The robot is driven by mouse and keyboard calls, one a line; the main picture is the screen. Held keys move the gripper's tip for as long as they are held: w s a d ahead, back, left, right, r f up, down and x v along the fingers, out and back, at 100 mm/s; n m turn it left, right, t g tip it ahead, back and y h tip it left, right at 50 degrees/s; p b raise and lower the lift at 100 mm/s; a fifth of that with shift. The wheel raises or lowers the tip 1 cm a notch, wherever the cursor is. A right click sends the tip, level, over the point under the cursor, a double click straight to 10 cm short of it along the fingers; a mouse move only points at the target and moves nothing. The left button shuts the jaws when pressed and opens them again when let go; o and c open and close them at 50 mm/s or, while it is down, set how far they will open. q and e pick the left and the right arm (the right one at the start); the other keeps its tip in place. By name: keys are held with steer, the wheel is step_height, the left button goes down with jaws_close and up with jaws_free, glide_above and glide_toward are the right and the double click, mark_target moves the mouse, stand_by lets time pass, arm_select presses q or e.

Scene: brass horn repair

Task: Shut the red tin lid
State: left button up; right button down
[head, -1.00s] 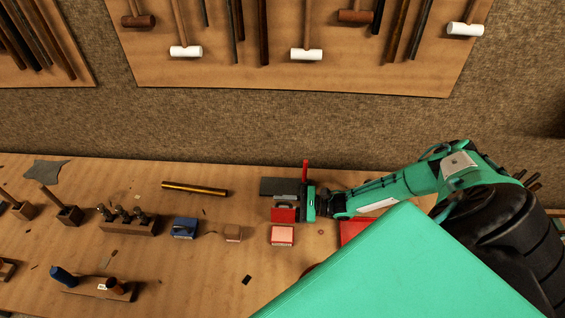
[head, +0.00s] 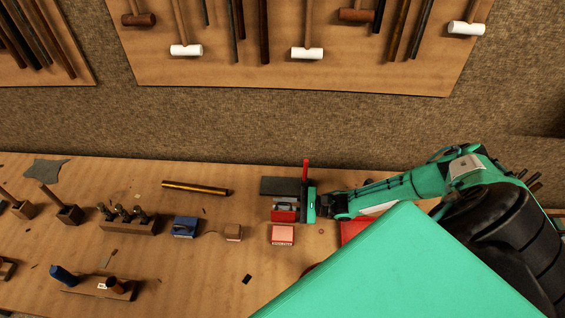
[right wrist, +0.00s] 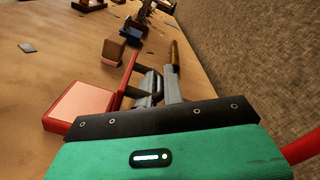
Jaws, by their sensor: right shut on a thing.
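The red tin (head: 282,240) sits on the bench with a pale pinkish face on top. It also shows at the left of the right wrist view (right wrist: 62,122). Its red lid (right wrist: 128,78) stands raised as a thin upright panel at the tin's edge in the right wrist view. In the head view the lid (head: 284,216) shows just behind the tin, partly covered by the fingers. My right gripper (head: 285,204) is shut on the lid; its grey fingers (right wrist: 152,86) are beside the panel, and the exact contact is partly hidden. My left gripper is out of view.
A dark grey slab (head: 280,186) lies behind the gripper and a brass tube (head: 195,188) farther left. A small wooden block (head: 233,233) and a blue box (head: 184,228) stand left of the tin. Another red object (head: 353,231) is partly hidden by my arm.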

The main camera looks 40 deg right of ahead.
steer(key=shift+s+a+r+n, duration=0.15)
steer(key=shift+s+a+n, duration=0.15)
steer(key=shift+n, duration=0.45)
steer(key=shift+s+a+r+n, duration=0.2)
steer(key=shift+s+n, duration=0.1)
steer(key=shift+n, duration=0.4)
steer(key=shift+s+a+r+n, duration=0.15)
steer(key=shift+s+a+n, duration=0.15)
steer(key=shift+n, duration=0.45)
steer(key=c, duration=1.8)
jaws_free()
steer(key=shift+s+d+f+b, duration=0.15)
steer(key=shift+s+d+b, duration=0.2)
steer(key=shift+d, duration=0.1)
steer(key=b+v, duration=0.4)
steer(key=v, duration=0.7)
steer(key=shift+s+d, duration=0.55)
steer(key=shift+d, duration=0.15)
